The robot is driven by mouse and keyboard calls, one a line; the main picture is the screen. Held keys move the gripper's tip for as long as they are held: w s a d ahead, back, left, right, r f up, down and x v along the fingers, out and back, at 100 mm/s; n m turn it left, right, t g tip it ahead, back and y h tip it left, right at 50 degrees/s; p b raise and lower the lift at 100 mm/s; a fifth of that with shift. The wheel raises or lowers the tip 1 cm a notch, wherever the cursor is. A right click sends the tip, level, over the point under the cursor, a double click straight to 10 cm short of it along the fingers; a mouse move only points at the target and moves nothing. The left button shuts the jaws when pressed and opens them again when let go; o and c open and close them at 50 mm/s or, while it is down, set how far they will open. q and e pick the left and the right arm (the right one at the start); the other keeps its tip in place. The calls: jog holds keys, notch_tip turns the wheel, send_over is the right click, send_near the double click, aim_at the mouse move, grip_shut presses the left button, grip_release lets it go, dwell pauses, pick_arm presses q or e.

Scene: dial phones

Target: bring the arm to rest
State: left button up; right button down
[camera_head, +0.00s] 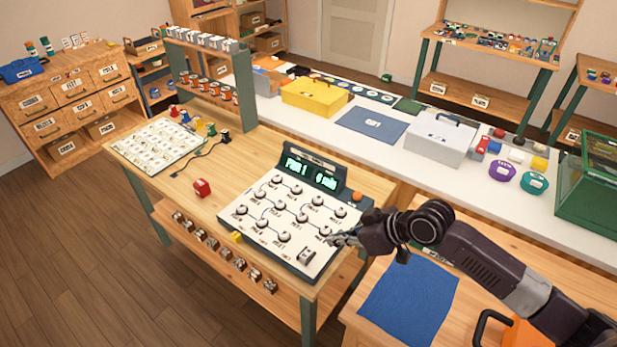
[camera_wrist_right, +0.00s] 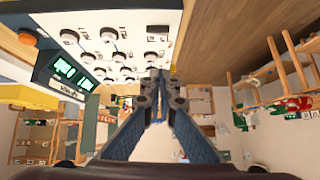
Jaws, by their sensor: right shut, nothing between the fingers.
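My right gripper (camera_head: 343,240) reaches in from the right in the head view, with its fingertips at the right edge of the white dial panel (camera_head: 262,238). Its fingers are together and empty. In the wrist view the right gripper (camera_wrist_right: 158,75) points at the panel (camera_wrist_right: 105,42) with its round knobs. I cannot tell whether the fingertips touch it. The panel's dark display (camera_head: 311,172) shows green text, also visible in the wrist view (camera_wrist_right: 72,75). My left gripper is not in view.
A blue mat (camera_head: 408,297) lies on the table below my right arm. A yellow box (camera_head: 314,97) and a grey box (camera_head: 440,138) stand on the white counter behind.

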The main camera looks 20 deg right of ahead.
jog(key=s+a+f+g+h, duration=0.1)
jog(key=s+a+f, duration=0.2)
jog(key=s, duration=0.3)
jog(key=s+a+f+h, duration=0.1)
jog(key=s+a+f, duration=0.2)
jog(key=s, duration=0.4)
jog(key=s+d+m+g+h, duration=0.2)
jog(key=s+d+m+h, duration=0.25)
jog(key=s, duration=0.75)
notch_tip(320, 180, down, 31)
jog(key=s+g+b, duration=0.1)
jog(key=s+b, duration=0.1)
jog(key=b, duration=0.3)
jog(key=s+d+f+b, duration=0.2)
jog(key=s+f, duration=0.6)
jog(key=f, duration=0.2)
jog(key=s+d+f+g+b, duration=0.1)
jog(key=s+f, duration=0.7)
jog(key=f, duration=0.2)
jog(key=shift+s+d+f+g+b, duration=0.3)
jog(key=shift+s+d+b, duration=0.1)
